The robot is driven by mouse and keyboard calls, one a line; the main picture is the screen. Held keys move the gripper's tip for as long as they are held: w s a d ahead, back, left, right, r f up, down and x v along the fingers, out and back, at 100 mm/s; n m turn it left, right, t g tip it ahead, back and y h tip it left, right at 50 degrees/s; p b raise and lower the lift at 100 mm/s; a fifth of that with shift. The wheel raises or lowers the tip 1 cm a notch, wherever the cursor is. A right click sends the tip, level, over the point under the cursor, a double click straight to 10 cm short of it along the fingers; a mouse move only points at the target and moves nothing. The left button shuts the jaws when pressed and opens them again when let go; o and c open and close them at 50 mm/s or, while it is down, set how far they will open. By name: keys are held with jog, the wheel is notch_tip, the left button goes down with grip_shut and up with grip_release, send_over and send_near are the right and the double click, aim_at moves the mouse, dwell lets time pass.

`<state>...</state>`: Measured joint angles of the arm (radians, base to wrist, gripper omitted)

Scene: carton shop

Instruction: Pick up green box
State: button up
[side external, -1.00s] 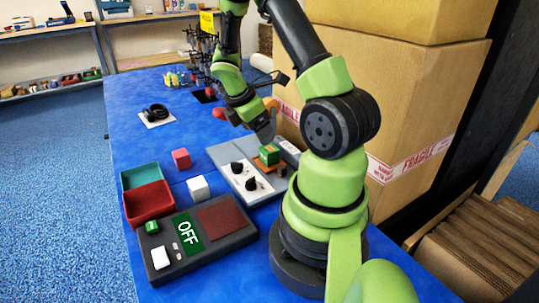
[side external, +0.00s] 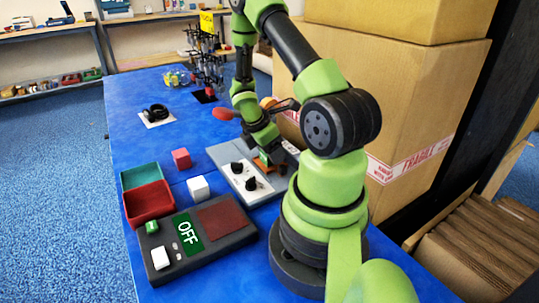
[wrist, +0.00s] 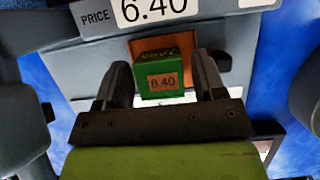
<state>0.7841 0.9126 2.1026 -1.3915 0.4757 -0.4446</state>
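In the side view the box (side external: 265,158) is mostly hidden by my gripper (side external: 268,148). In the wrist view my gripper (wrist: 162,66) is open, with one finger on each side of the box. Gaps appear between the fingers and the box. I cannot tell whether the fingertips are down at the box's height.
A white panel with black knobs (side external: 238,167) lies left of the box. Farther left are a white cube (side external: 198,188), a red cube (side external: 181,158), a green tray (side external: 140,176), a red tray (side external: 150,203) and an OFF panel (side external: 188,233). Large cartons (side external: 390,110) stand close behind.

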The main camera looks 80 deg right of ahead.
jog(key=c, duration=0.8)
jog(key=shift+r, duration=0.15)
